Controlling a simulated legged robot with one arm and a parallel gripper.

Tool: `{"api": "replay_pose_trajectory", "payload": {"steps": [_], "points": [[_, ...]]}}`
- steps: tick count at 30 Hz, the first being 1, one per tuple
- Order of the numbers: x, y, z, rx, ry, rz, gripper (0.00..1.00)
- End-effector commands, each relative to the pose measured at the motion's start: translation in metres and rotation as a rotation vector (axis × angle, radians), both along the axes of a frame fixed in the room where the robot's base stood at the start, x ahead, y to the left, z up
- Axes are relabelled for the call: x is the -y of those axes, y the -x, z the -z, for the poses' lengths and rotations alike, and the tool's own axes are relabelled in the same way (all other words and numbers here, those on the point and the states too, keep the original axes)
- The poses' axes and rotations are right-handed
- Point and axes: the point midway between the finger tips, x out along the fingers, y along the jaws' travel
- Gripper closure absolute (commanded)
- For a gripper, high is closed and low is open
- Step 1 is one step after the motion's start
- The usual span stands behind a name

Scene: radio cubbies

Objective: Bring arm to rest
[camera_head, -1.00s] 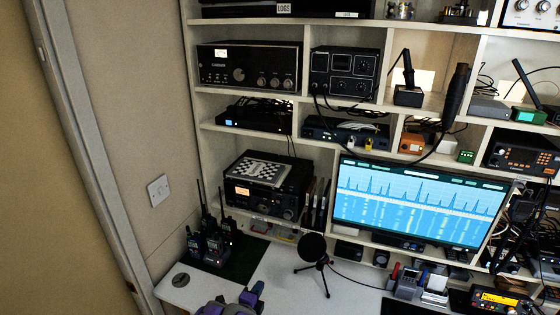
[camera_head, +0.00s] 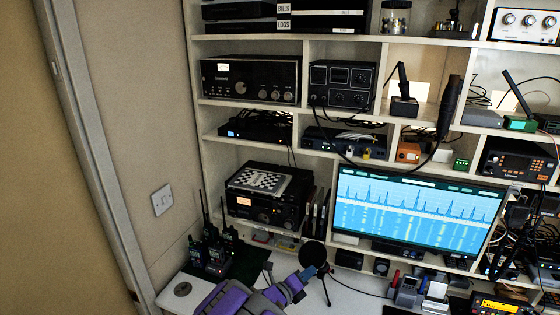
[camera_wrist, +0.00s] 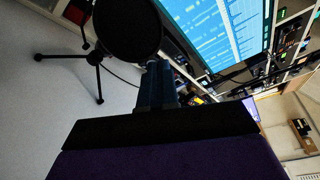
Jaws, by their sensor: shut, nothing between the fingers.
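My purple arm rises from the bottom of the head view over the white desk (camera_head: 350,298). My gripper (camera_head: 304,275) is at its end, with blue-grey fingers shut and nothing between them. It points up and right, close to the round black microphone (camera_head: 313,254) on its small tripod; I cannot tell whether they touch. In the wrist view the gripper fingers (camera_wrist: 158,85) reach forward beside the black microphone disc (camera_wrist: 127,28), whose tripod stands on the desk to the left.
A lit monitor (camera_head: 415,215) stands right of the microphone. Cubby shelves with radios (camera_head: 250,79) fill the wall behind. Handheld radios (camera_head: 210,252) stand on a dark green mat at the left. Pens and small devices (camera_head: 410,290) sit at the right of the desk.

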Motion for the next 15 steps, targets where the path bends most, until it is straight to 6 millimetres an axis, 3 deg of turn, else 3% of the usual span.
{"api": "replay_pose_trajectory", "payload": {"steps": [1,6,12,15], "points": [[0.023,0.006,-0.025,0.066,-0.052,0.077,1.0],[0.098,0.05,-0.082,0.289,-0.241,0.35,1.0],[0.163,0.12,-0.128,0.567,-0.455,0.66,1.0],[0.184,0.158,-0.142,0.708,-0.557,0.812,1.0]]}}
